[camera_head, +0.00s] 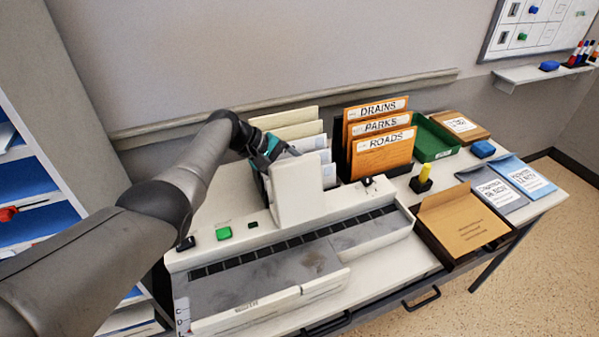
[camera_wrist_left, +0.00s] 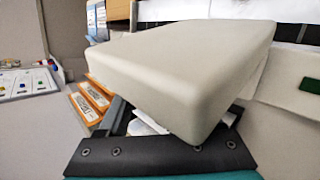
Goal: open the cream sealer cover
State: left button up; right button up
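The cream sealer cover (camera_head: 296,192) stands up as a tall block at the back of the cream sealer machine (camera_head: 400,222). In the left wrist view the cover (camera_wrist_left: 185,70) fills the middle, close to the camera. My left gripper (camera_head: 268,150) is at the far upper side of the cover, its tips partly hidden behind it. My right gripper is not in view.
Folders (camera_head: 380,146) in a black rack stand behind the sealer, with cream files (camera_head: 288,122) to their left. A blue shelf unit (camera_head: 40,215) is at the left.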

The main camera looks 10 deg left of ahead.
pick_arm(q)
jog(key=p+v, duration=0.3)
jog(key=v, duration=1.2)
jog(key=shift+a+r, duration=0.1)
